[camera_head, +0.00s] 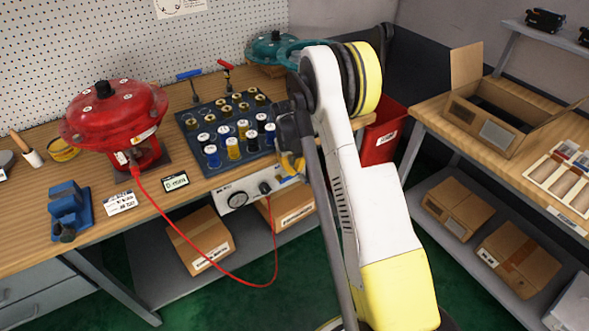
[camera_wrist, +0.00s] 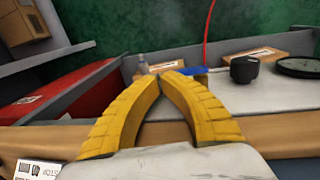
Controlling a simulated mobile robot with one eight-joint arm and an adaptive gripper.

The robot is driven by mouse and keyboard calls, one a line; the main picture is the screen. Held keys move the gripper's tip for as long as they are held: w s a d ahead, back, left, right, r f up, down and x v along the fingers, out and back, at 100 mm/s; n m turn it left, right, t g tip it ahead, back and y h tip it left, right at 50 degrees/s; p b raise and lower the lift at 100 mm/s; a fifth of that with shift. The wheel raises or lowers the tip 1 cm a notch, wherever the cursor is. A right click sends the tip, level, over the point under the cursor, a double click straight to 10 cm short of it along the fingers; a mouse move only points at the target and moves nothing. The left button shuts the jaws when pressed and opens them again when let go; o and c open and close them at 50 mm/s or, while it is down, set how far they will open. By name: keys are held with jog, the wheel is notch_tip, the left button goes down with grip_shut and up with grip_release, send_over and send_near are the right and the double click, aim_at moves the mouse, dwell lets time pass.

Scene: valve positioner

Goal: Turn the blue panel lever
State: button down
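The blue panel lever (camera_wrist: 197,71) shows in the wrist view as a short blue bar on the light control panel (camera_wrist: 210,97), just beyond and right of my fingertips. My gripper (camera_wrist: 166,76) has yellow ridged fingers arched inward, with their tips together. Nothing is clearly held between them. I cannot tell whether the tips touch the lever, as they cover its left end. In the head view the panel (camera_head: 226,204) hangs at the bench's front edge. My gripper (camera_head: 291,164) is there at its right end, mostly hidden by my arm.
A black knob (camera_wrist: 243,70) and a round gauge (camera_wrist: 300,67) sit right of the lever in the wrist view. A red bin (camera_head: 380,135) stands beside the bench. A red hose (camera_head: 205,250) loops below the panel. A bottle tray (camera_head: 222,120) and red actuator (camera_head: 115,115) are on the bench.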

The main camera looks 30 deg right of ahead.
jog(key=shift+d+f+b, duration=0.15)
jog(key=shift+f+b, duration=0.2)
jog(key=shift+f, duration=0.4)
jog(key=shift+r, duration=0.1)
